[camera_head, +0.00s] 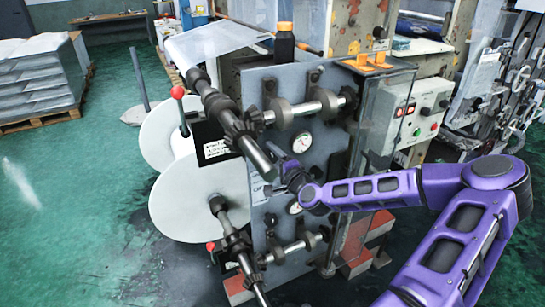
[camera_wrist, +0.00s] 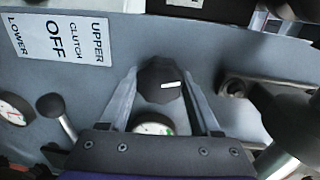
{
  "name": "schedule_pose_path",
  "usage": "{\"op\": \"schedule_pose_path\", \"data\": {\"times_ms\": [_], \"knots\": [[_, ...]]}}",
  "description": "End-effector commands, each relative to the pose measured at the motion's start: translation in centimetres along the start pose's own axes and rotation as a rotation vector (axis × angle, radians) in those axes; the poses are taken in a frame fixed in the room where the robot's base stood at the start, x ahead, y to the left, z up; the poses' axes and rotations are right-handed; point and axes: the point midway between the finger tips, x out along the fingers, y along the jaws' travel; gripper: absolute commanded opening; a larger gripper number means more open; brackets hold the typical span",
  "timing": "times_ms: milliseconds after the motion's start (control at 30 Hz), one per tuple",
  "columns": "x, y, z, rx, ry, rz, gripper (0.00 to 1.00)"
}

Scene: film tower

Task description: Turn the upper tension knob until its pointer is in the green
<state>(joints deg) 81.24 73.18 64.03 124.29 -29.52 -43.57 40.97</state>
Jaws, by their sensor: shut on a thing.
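The black ribbed knob (camera_wrist: 158,80) sits on the grey panel between the two fingers of my gripper (camera_wrist: 160,90) in the wrist view. The fingers are shut on its sides. A white pointer mark on the knob points right in that view. The gauge beside it (camera_wrist: 152,127) is partly hidden by my gripper; some green shows on its right, but its needle cannot be read. In the head view my gripper (camera_head: 287,174) is at the panel, just below the upper gauge (camera_head: 301,143), and the knob cannot be made out.
A clutch label (camera_wrist: 58,37) and a ball-ended lever (camera_wrist: 50,105) are left of the knob in the wrist view, with the other gauge (camera_wrist: 13,110). A dark roller shaft (camera_head: 240,130) juts out close to my gripper. White reels (camera_head: 180,205) stand to the left.

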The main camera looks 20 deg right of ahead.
Motion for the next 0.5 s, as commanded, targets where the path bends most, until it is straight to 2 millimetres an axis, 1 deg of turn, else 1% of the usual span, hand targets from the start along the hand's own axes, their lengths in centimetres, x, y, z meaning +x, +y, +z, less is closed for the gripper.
{"op": "schedule_pose_path", "data": {"times_ms": [33, 200, 500], "knots": [[-0.01, 0.16, -0.23, 0.027, 0.003, 0.001, 0.08], [0.00, 0.20, -0.16, 0.090, -0.003, 0.002, 0.08], [-0.01, 0.22, -0.11, 0.131, -0.007, 0.003, 0.08]]}}
